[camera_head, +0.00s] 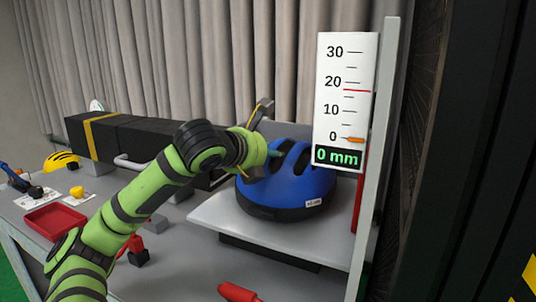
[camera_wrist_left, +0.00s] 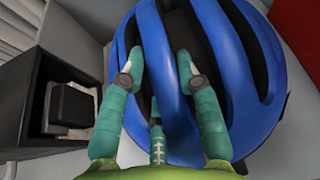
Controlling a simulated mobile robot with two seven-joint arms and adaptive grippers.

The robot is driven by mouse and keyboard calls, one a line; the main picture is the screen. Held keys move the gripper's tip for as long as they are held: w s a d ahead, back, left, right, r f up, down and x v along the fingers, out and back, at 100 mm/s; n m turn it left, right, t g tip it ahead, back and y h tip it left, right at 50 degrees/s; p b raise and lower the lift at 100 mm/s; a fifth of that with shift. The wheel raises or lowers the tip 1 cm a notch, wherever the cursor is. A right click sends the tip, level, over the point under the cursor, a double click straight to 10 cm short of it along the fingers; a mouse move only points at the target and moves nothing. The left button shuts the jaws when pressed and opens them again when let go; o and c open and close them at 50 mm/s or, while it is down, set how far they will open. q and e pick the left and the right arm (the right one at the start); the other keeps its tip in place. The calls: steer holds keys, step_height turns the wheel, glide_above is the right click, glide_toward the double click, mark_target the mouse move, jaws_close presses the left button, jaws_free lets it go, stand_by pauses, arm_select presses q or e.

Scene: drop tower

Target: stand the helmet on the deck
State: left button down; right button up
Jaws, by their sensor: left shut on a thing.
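The blue helmet (camera_head: 290,187) with dark vents is upright on the light grey deck (camera_head: 230,222), dome up, with a small white label on its lower front. My left gripper (camera_head: 262,160) is at the helmet's upper left side, its fingers mostly hidden by the arm in the head view. In the left wrist view its green fingers (camera_wrist_left: 160,75) reach into the vents on either side of a blue rib of the helmet (camera_wrist_left: 250,50), and are shut on it. Whether the helmet's full weight rests on the deck is hard to tell. My right gripper is not in view.
A white scale panel (camera_head: 343,100) reading 0 mm stands beside the helmet on a grey post (camera_head: 377,150). A long black box (camera_head: 130,138) lies behind my arm. A red tray (camera_head: 55,220) and a yellow helmet (camera_head: 61,161) are at left. A red-handled tool (camera_head: 238,292) lies in front.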

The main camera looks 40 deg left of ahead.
arm_select(q)
steer(key=shift+s+r, duration=0.1)
steer(key=c, duration=0.8)
jaws_free()
steer(key=v, duration=1.2)
